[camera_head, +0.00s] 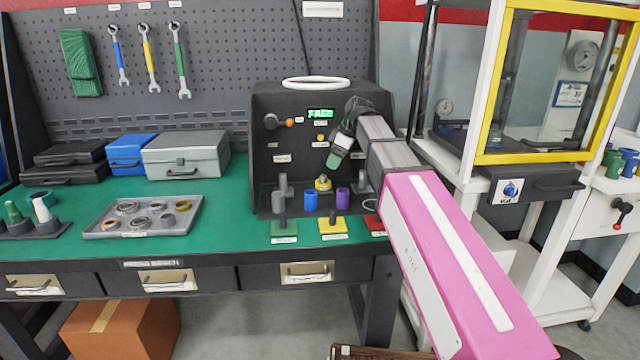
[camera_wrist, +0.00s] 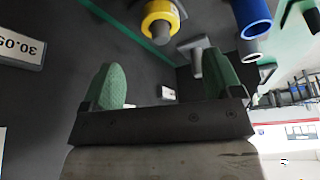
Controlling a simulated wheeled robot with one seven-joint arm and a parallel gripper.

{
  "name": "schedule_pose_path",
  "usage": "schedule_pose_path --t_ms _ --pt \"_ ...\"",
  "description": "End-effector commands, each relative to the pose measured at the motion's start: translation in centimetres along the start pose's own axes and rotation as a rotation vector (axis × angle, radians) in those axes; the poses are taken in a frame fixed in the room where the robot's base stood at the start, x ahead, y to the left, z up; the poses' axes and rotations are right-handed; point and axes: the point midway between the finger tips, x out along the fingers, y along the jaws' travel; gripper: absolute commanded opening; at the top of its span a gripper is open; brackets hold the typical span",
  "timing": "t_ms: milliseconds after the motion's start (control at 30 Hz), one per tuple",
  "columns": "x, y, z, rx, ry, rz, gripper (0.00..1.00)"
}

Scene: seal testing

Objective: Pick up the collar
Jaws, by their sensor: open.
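A yellow ring-shaped piece, which looks like the collar (camera_head: 323,184), sits around a small fitting at the foot of the black test box (camera_head: 262,130). In the wrist view the yellow collar (camera_wrist: 158,14) is at the top edge, beyond my fingertips and partly cut off. My gripper (camera_head: 341,150) is in front of the box, above and slightly right of the collar. Its green-padded fingers are apart, with nothing between them in the wrist view (camera_wrist: 164,82).
Blue (camera_head: 310,200) and purple (camera_head: 342,198) cylinders stand close by, with green (camera_head: 284,238) and yellow (camera_head: 333,236) labelled plates in front. The box display (camera_head: 320,113) reads FREE. A grey tray (camera_head: 98,231) with several rings lies left. A yellow-framed cabinet (camera_head: 538,158) stands right.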

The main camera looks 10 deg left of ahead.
Motion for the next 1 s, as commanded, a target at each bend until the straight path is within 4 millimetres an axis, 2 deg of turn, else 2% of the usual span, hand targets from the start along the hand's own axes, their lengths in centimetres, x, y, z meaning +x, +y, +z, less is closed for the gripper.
schedule_pose_path --t_ms 300,567,833,1000 --pt "4.2 0.0 0.0 0.001 -0.001 -0.002 0.85" --pt "5.8 0.1 -0.2 0.000 -0.001 -0.001 0.85" --pt "9.3 0.1 -0.5 0.000 -0.001 -0.002 0.85" --pt "9.9 0.1 -0.5 0.000 -0.001 0.000 0.85"
